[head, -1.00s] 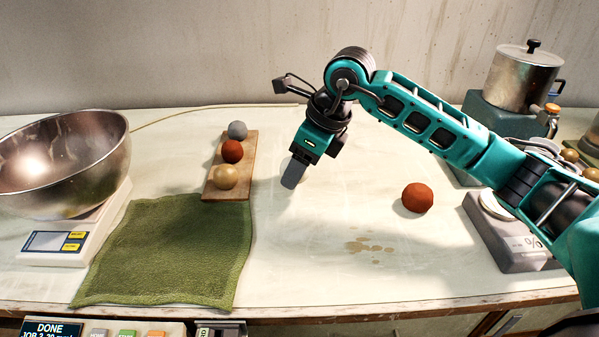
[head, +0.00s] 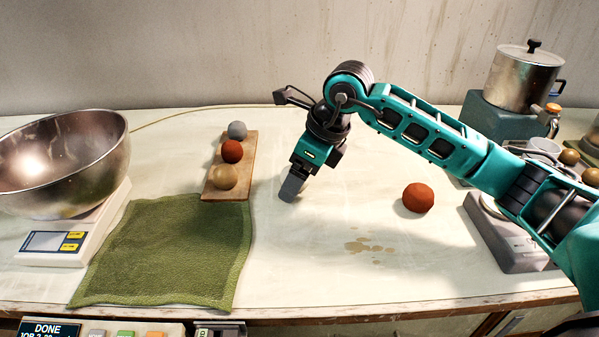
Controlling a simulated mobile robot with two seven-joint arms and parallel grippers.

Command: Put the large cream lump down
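A cream-tan ball (head: 224,177) sits at the near end of a wooden board (head: 213,193), with a red-brown ball (head: 232,151) and a grey ball (head: 237,130) behind it. I see no separate larger cream lump. My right gripper (head: 291,189) points down at the tabletop, right of the board and apart from it. Its fingers are seen side-on, so I cannot tell whether they are open or shut; no lump shows at them. My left gripper is not in view.
A larger red-brown lump (head: 417,198) lies on the table to the right. A green cloth (head: 165,255) and a scale (head: 60,245) bearing a metal bowl (head: 60,160) are left. A pot (head: 524,78) stands back right. The table's middle is clear.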

